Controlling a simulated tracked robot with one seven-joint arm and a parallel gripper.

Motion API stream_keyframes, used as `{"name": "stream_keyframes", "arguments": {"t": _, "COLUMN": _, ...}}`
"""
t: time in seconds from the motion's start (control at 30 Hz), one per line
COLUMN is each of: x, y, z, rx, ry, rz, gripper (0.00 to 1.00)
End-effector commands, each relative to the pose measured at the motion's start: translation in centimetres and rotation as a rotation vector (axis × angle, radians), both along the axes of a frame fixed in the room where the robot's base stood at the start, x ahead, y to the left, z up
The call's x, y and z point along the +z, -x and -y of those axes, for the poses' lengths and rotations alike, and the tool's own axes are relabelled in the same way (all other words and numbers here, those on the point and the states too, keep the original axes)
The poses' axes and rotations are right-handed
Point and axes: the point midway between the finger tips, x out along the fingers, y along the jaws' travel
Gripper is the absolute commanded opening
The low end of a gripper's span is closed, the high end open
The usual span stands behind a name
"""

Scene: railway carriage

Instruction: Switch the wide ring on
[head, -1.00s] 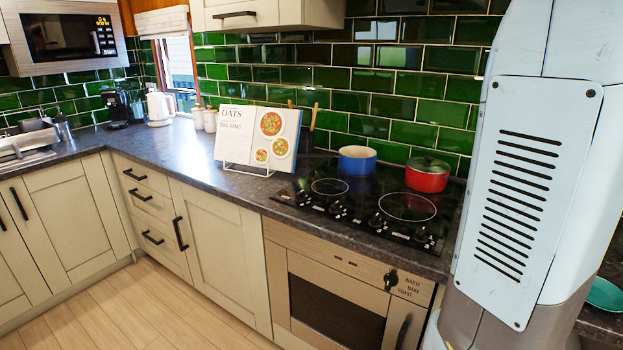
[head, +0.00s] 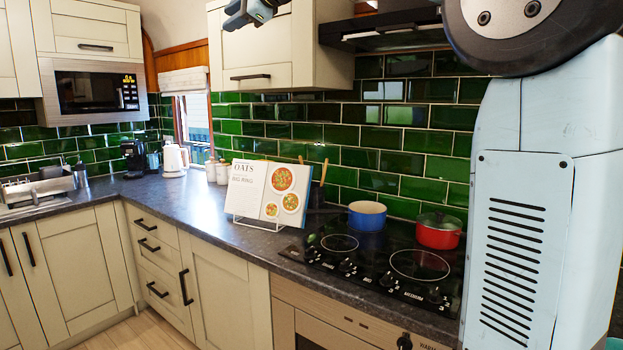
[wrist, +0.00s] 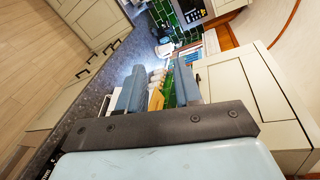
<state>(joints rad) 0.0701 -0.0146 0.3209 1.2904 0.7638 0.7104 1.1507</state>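The black hob (head: 372,258) is set in the worktop. Its front right ring (head: 419,264) is drawn as a larger circle than the front left ring (head: 339,243). Several black knobs (head: 387,280) line the hob's front edge; their settings are too small to read. A blue pot (head: 367,216) and a lidded red pot (head: 438,231) stand at the back and hide what is under them. My gripper (head: 255,12) is partly cut off at the top, high above the worktop. In the wrist view my gripper (wrist: 159,75) has its fingers apart with nothing between them.
An open recipe book (head: 262,192) with readable words "OATS" and "BIG RING" stands left of the hob. A wall cupboard (head: 265,48) and a dark hood (head: 378,28) hang above. The oven (head: 345,325) is below.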

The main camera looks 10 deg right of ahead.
Motion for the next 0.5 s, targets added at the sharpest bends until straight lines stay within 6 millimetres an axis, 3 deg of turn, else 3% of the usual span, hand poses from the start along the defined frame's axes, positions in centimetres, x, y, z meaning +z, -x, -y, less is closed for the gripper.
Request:
{"name": "stream_keyframes", "arguments": {"t": 0.03, "x": -2.3, "y": -1.2, "z": 0.2, "rx": 0.019, "ry": 0.105, "rz": 0.029, "gripper": 0.39}}
{"name": "stream_keyframes", "arguments": {"t": 0.2, "x": -9.4, "y": -4.3, "z": 1.1, "rx": 0.131, "ry": 0.502, "rz": 0.155, "gripper": 0.43}}
{"name": "stream_keyframes", "arguments": {"t": 0.5, "x": -21.8, "y": -8.0, "z": 3.5, "rx": 0.484, "ry": 1.148, "rz": 0.358, "gripper": 0.43}}
